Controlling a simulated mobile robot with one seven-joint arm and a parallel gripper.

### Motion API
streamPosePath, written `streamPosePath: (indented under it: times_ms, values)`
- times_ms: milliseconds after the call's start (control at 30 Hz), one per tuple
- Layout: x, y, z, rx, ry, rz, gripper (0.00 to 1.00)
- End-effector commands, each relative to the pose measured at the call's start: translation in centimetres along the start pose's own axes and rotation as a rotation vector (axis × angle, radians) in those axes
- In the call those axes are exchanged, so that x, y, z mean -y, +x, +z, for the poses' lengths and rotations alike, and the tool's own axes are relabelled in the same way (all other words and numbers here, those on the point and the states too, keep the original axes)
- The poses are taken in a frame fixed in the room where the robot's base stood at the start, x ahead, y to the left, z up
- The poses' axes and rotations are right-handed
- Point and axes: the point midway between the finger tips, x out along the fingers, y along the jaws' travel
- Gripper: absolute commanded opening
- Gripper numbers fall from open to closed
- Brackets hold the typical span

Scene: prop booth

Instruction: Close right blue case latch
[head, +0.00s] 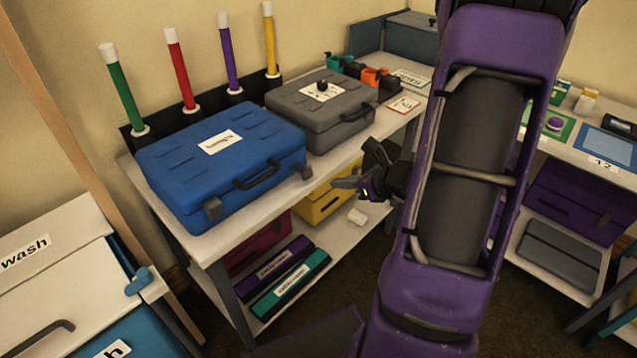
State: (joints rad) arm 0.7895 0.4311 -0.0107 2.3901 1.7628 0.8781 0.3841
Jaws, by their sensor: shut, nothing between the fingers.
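The blue case (190,160) lies with its lid down on the white shelf top, with a black handle (257,178) on its front. The left latch (212,208) is a grey tab at the front left. My gripper (340,183) is shut and empty, in front of the shelf and to the right of the right latch, apart from it. My purple arm hides part of the room behind it.
A grey case (321,106) sits beside the blue case, to its right. Colored rods, including a red rod (180,70), stand behind them. A yellow case (325,200) is on the lower shelf.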

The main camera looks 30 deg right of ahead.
Motion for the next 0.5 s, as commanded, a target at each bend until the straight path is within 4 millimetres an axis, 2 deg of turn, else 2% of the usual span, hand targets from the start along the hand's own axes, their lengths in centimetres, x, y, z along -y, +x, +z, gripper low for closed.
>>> streamPosePath:
  times_ms: [167, 500]
  values:
    - [-0.1, 2.1, -0.1, 0.000, -0.001, 0.004, 0.00]
    - [-0.1, 8.1, -0.1, 0.000, 0.000, 0.004, 0.00]
